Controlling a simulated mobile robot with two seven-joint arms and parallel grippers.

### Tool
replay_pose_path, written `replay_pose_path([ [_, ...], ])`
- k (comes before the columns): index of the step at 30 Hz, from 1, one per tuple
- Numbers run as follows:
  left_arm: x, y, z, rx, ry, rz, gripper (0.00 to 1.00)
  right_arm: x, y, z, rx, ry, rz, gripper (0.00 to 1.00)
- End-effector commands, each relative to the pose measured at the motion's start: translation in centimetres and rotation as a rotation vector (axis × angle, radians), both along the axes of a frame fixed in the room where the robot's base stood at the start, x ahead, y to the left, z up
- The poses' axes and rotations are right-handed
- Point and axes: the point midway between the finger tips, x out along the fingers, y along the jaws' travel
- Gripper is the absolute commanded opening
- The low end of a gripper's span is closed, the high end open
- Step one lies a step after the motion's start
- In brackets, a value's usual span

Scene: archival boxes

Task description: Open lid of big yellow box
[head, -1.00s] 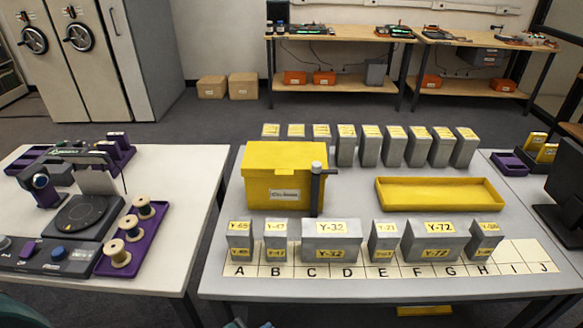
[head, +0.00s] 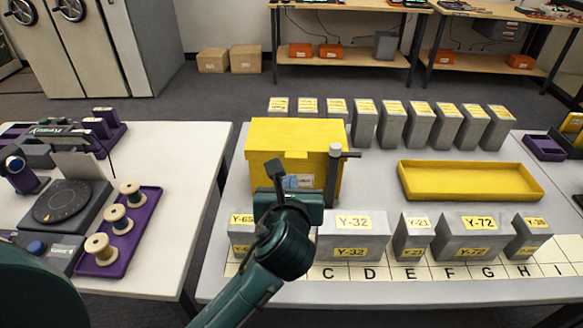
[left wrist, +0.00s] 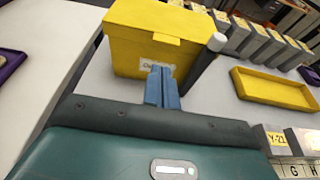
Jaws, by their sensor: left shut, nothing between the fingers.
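The big yellow box (head: 262,158) stands on the grey table with its lid (head: 295,136) closed. It also shows in the left wrist view (left wrist: 125,55), with a white label (left wrist: 157,67) on its front and a tab at the lid's front edge. My left gripper (head: 275,172) is in front of the box, its fingers overlapping the label in the head view. In the left wrist view its blue fingers (left wrist: 162,86) are together and empty, pointing at the box front. I cannot tell whether they touch it. My right gripper is not in view.
A yellow tray (head: 470,196) lies to the right. Grey labelled boxes (head: 352,238) stand on a lettered strip in front, and several more (head: 393,127) stand behind.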

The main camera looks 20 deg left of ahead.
Motion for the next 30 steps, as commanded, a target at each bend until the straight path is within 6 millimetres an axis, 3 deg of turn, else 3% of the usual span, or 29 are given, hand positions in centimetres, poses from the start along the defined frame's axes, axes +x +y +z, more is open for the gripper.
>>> replay_pose_path([
  [15, 7.5, 2.2, -2.9, -0.004, 0.002, 0.001, 0.00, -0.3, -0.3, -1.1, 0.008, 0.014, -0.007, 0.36],
  [21, 8.6, 2.5, -3.2, -0.004, 0.001, 0.000, 0.00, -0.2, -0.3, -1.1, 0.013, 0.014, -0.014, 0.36],
  [30, 8.7, 2.5, -3.2, -0.004, 0.001, 0.000, 0.00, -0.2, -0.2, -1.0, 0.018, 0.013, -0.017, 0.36],
])
